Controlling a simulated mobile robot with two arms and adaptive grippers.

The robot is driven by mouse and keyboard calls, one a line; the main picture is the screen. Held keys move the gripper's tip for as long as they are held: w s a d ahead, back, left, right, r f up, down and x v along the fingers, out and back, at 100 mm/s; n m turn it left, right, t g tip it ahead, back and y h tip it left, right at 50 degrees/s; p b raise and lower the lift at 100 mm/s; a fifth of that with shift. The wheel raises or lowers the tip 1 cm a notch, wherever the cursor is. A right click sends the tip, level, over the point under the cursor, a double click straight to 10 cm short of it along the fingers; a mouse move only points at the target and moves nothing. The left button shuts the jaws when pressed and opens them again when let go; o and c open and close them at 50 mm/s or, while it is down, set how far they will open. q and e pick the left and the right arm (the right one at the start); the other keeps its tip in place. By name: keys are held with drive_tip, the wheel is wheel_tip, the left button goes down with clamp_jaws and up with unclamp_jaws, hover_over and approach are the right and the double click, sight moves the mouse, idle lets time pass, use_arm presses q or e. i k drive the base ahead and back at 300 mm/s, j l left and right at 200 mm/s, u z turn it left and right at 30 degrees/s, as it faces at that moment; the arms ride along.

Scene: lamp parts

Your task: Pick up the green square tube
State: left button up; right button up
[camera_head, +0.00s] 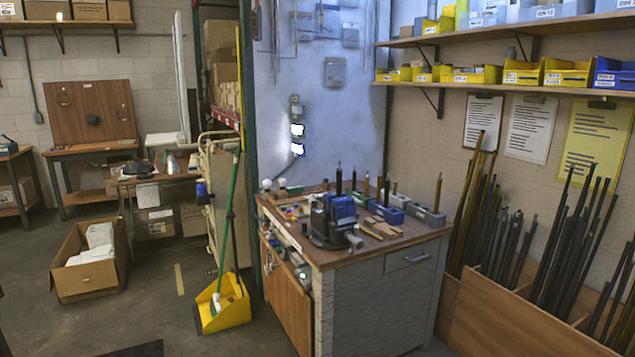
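I cannot clearly pick out a green square tube. Several thin upright tubes stand on the workbench (300,232), among them a dark tube (339,180) and a brownish-olive tube (437,193); they are too small to tell their section or exact colour. Long dark and olive tubes (478,215) also lean against the right wall in a wooden bin (500,312). Neither gripper is in view.
A blue-black vise (330,222) and small grey and blue bins (425,215) crowd the workbench top. A green broom (229,215) with a yellow dustpan (222,304) stands left of it. A cardboard box (90,280) sits on the floor. Floor between them is open.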

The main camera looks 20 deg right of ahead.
sight(292, 189)
drive_tip(key=i+l+z, duration=0.1)
drive_tip(key=i+l, duration=0.4)
drive_tip(key=i+l+z, duration=0.15)
drive_tip(key=i+l, duration=0.3)
drive_tip(key=i, duration=0.2)
drive_tip(key=i+l+z, duration=0.1)
drive_tip(key=i+l, duration=0.3)
drive_tip(key=i, duration=0.2)
drive_tip(key=i+j, duration=0.15)
